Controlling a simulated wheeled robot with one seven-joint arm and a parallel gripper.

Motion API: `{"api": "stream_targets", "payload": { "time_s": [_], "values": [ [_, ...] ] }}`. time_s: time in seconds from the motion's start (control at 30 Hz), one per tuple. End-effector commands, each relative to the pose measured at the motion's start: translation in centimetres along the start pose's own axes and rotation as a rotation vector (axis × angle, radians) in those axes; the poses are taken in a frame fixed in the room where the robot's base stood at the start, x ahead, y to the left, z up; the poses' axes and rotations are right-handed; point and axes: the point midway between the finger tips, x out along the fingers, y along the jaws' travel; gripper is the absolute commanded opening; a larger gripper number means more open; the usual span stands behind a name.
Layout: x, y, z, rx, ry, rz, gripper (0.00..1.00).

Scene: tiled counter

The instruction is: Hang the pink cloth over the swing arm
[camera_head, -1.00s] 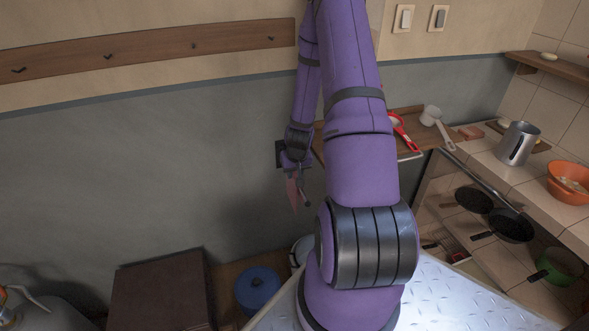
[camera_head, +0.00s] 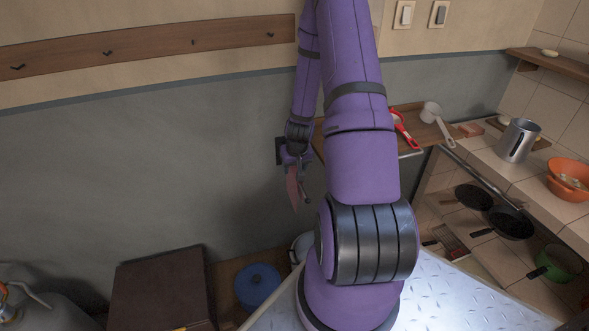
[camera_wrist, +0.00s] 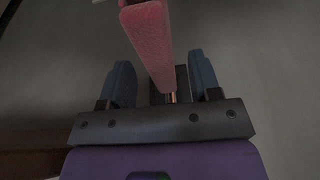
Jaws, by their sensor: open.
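In the wrist view the cloth (camera_wrist: 149,40) runs between my two dark blue fingers, with a gap on each side. My gripper (camera_wrist: 160,72) is open around it. A small copper-coloured piece (camera_wrist: 172,97) shows at the cloth's near end; it may be part of the swing arm. A dark wall plate (camera_head: 280,150) sits behind my wrist. My arm hides most of the swing arm, and I cannot tell how the cloth is supported.
A wooden hook rail (camera_head: 150,46) runs along the wall at upper left. A wooden shelf (camera_head: 408,120) with utensils is right of my arm. A brown box (camera_head: 160,290) and a blue pot (camera_head: 257,285) stand below. The tiled counter (camera_head: 500,167) is at right.

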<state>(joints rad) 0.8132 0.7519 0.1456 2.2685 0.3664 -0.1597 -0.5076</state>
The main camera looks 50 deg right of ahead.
Motion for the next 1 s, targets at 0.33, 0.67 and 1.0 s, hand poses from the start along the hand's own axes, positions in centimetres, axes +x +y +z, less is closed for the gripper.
{"api": "stream_targets", "payload": {
  "time_s": [0.33, 0.67, 1.0],
  "values": [
    [-5.5, 0.0, 0.0, -0.001, 0.002, 0.000, 0.57],
    [-8.9, 0.0, 0.0, 0.000, 0.000, 0.000, 0.57],
    [-9.4, 0.0, 0.1, 0.000, -0.001, 0.000, 0.57]
  ]
}}
